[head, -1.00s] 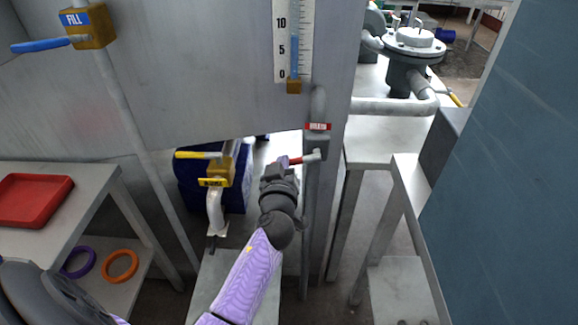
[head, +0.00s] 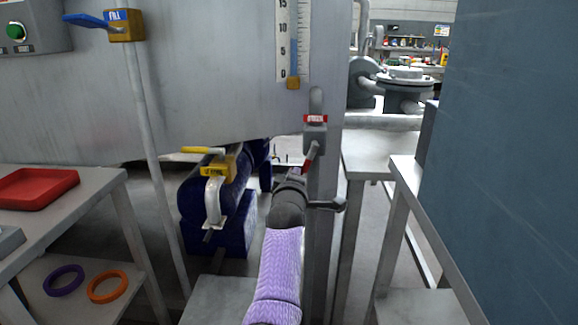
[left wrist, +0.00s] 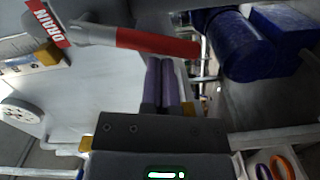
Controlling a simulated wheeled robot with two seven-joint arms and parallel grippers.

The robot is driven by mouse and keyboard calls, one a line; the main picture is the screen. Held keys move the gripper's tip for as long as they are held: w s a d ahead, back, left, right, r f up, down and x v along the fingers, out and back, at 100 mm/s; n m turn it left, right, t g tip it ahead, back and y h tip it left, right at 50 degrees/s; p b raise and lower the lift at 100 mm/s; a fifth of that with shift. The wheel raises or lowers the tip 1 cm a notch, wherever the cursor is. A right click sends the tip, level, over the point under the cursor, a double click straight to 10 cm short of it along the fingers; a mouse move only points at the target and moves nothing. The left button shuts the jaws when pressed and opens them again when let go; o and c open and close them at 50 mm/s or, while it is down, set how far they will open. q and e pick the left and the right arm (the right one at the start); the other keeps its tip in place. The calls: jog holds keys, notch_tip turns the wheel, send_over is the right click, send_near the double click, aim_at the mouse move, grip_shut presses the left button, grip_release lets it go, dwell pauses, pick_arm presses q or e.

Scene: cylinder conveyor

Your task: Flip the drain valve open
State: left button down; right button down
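The drain valve has a red label (head: 316,118) and a grey body on an upright pipe right of the gauge in the head view. Its red lever (head: 310,157) slants down and left from the body. In the left wrist view the DRAIN label (left wrist: 46,27) is at upper left, and the red lever (left wrist: 157,41) stretches right from it. My left gripper (left wrist: 160,60) has its two fingers together, tips at the lever's lower edge. Nothing shows between them; I cannot tell whether they touch the lever. My right gripper is not in view.
A yellow-handled valve (head: 217,165) with a white spout is left of my arm, before a blue tank (head: 190,200). The blue FILL valve (head: 122,24) is higher on the left. A shelf with a red tray (head: 38,188) stands left; steel stands are right.

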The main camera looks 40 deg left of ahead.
pick_arm(q)
jog(key=shift+w+d+f+n, duration=0.25)
jog(key=shift+w+d+n, duration=0.15)
jog(key=shift+n, duration=0.5)
jog(key=shift+w+d+f+n, duration=0.25)
jog(key=shift+d+n, duration=0.2)
jog(key=shift+n, duration=0.45)
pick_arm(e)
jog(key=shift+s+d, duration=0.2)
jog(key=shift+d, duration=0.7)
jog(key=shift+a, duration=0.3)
